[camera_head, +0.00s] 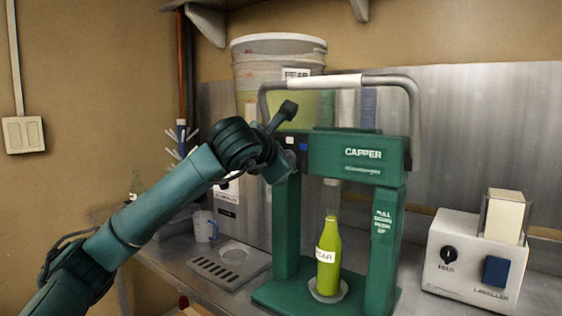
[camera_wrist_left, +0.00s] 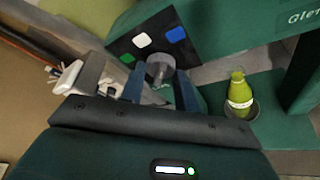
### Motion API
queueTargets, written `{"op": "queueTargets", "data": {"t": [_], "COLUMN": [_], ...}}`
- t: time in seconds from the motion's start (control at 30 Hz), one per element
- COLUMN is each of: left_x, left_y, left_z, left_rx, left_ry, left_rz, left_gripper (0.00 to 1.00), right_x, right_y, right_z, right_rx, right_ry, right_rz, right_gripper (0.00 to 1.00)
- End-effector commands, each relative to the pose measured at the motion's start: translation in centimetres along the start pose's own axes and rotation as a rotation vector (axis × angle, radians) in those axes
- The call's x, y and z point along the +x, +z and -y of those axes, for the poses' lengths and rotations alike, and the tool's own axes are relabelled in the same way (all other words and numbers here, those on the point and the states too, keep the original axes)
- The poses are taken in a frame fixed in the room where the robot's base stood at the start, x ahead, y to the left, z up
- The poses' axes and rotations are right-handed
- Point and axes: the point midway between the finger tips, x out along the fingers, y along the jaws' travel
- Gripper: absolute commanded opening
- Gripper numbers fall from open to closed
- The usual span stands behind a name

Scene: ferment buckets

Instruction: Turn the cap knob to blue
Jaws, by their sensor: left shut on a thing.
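The green capper (camera_head: 345,155) stands on the counter with a dark panel (camera_wrist_left: 150,42) on its front left. The panel carries white, blue (camera_wrist_left: 176,34) and green (camera_wrist_left: 182,59) marks around the grey cap knob (camera_wrist_left: 160,66). In the left wrist view my left gripper (camera_wrist_left: 163,88) has its two fingers on either side of the knob, shut on it. In the head view my left gripper (camera_head: 287,160) is at the panel, and the arm hides most of the knob. I cannot tell which mark the knob points to. My right gripper is not in view.
A yellow-green bottle (camera_head: 328,255) stands upright in the capper, below its head. A labeller (camera_head: 470,262) is at the right. A large bucket (camera_head: 278,50) stands behind. A drip tray (camera_head: 212,275) and a mug (camera_head: 204,226) are at the left.

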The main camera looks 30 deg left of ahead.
Motion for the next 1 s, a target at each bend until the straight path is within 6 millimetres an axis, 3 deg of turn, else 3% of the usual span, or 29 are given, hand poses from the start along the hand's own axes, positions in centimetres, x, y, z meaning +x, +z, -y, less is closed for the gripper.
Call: {"op": "queueTargets", "data": {"t": [0.47, 0.5, 0.73, 1.0], "left_x": [0.03, 0.04, 0.02, -0.12], "left_y": [-0.05, -0.05, -0.03, -0.01], "left_z": [0.05, 0.05, 0.03, 0.01], "left_rx": [0.015, 0.015, 0.014, 0.013], "left_ry": [0.005, 0.005, 0.005, 0.005], "left_rz": [-0.002, -0.002, -0.001, 0.0], "left_gripper": [0.09, 0.33, 0.52, 0.53], "right_x": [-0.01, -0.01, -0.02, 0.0], "right_y": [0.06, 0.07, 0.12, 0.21], "right_z": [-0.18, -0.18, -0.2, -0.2], "right_rx": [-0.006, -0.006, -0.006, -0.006], "right_ry": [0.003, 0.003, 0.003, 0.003], "right_rz": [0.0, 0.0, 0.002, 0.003], "right_gripper": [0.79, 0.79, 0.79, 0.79]}}
